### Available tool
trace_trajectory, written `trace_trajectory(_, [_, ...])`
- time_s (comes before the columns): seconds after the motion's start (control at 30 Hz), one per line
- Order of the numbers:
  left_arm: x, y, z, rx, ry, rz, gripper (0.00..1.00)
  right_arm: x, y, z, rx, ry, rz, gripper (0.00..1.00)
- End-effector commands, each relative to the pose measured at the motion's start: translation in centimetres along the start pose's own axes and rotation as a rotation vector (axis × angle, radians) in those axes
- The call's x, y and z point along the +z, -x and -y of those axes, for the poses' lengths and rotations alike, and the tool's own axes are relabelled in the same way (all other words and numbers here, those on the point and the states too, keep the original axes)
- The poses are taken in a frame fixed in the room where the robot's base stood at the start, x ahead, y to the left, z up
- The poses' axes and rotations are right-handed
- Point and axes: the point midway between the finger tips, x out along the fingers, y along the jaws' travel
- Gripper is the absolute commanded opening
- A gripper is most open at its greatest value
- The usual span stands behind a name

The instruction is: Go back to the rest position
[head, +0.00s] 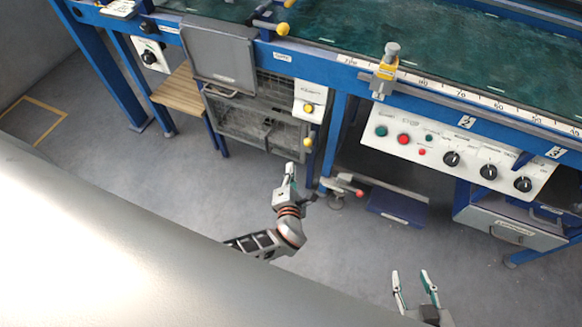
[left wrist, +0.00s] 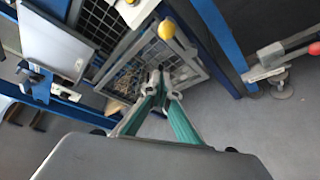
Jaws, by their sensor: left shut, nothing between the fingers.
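My left gripper (head: 290,170) is in the middle of the head view, over the grey floor in front of the blue machine frame. Its fingers are together and empty; the closed fingertips also show in the left wrist view (left wrist: 160,78). My right gripper (head: 412,274) is at the lower right of the head view, with its two fingers apart and nothing between them. It is over bare floor. The rest of the right arm is out of view.
A wire-mesh cage (head: 258,118) and a yellow knob (head: 307,143) are near my left gripper. A red-tipped lever (head: 345,187) is just right of it. A control panel (head: 455,150) and a drawer (head: 510,228) are at right. The front floor (head: 345,250) is clear.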

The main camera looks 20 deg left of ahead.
Motion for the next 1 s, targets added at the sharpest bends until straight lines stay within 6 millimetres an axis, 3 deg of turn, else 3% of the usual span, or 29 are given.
trace_trajectory(0.3, [-0.1, 0.1, -0.1, -0.001, 0.016, -0.005, 0.00, -0.3, 0.1, -0.1, 0.000, 0.006, -0.004, 0.40])
trace_trajectory(0.43, [-1.2, 1.2, -0.5, -0.004, 0.181, -0.064, 0.00, -0.3, 0.1, -0.1, 0.000, 0.007, -0.004, 0.40])
trace_trajectory(0.77, [-9.4, 8.0, -5.4, 0.122, 1.215, -0.435, 0.00, -0.2, 0.0, -0.1, -0.001, 0.007, -0.003, 0.40])
trace_trajectory(1.0, [-14.4, 13.9, -11.0, 0.358, 1.940, -0.649, 0.00, 0.0, 0.0, -0.1, -0.001, 0.007, 0.000, 0.40])
